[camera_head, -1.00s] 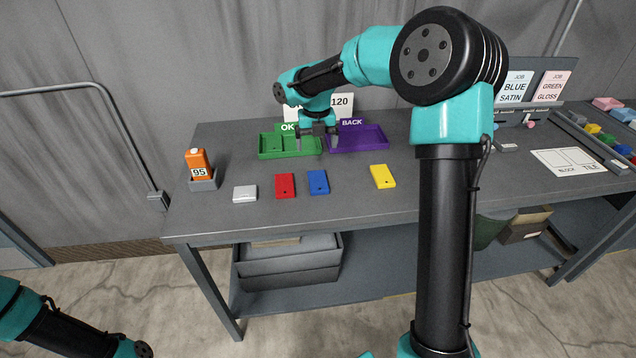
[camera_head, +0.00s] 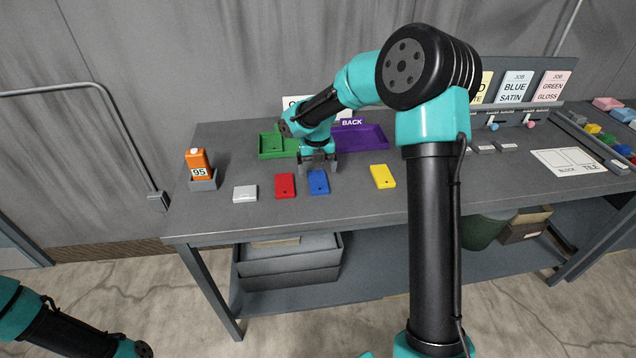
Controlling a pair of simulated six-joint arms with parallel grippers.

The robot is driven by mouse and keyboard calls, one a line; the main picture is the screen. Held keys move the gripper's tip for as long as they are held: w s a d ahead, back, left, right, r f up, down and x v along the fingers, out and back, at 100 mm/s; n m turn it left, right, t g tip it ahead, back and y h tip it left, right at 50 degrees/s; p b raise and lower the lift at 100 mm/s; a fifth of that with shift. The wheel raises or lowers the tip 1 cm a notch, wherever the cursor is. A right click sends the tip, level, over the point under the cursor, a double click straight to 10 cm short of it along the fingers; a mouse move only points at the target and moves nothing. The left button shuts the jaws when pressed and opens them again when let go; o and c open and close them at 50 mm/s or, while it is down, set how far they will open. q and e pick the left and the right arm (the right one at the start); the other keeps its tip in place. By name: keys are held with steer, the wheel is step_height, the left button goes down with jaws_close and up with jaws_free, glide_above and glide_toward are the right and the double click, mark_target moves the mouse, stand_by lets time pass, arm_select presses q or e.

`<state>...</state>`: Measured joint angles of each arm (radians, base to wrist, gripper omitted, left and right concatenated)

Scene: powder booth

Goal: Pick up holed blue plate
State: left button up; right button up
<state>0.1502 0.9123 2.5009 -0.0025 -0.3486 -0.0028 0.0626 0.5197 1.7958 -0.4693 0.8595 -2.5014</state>
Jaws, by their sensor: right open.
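The blue plate (camera_head: 318,184) lies flat on the grey table, with a small dark hole near its front end. My right gripper (camera_head: 319,170) is open, at the far end of the blue plate and seemingly just above it. Its fingers cover part of that end; whether they touch it I cannot tell. The red plate (camera_head: 285,186) lies just left of the blue one, and the yellow plate (camera_head: 382,177) lies to the right; both show a small hole. My left arm shows at the lower left, but its gripper cannot be made out.
A white block (camera_head: 245,193) and an orange bottle (camera_head: 197,162) marked 95 stand to the left. Behind are a green tray (camera_head: 264,155) and a purple tray (camera_head: 372,146) labelled BACK. The table (camera_head: 290,216) is clear in front of the plates.

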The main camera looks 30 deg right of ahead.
mark_target(318, 180)
step_height(318, 180, down, 5)
steer(key=shift+s+d+r, duration=0.1)
steer(key=shift+s, duration=0.05)
stand_by(0.5)
steer(key=c, duration=1.1)
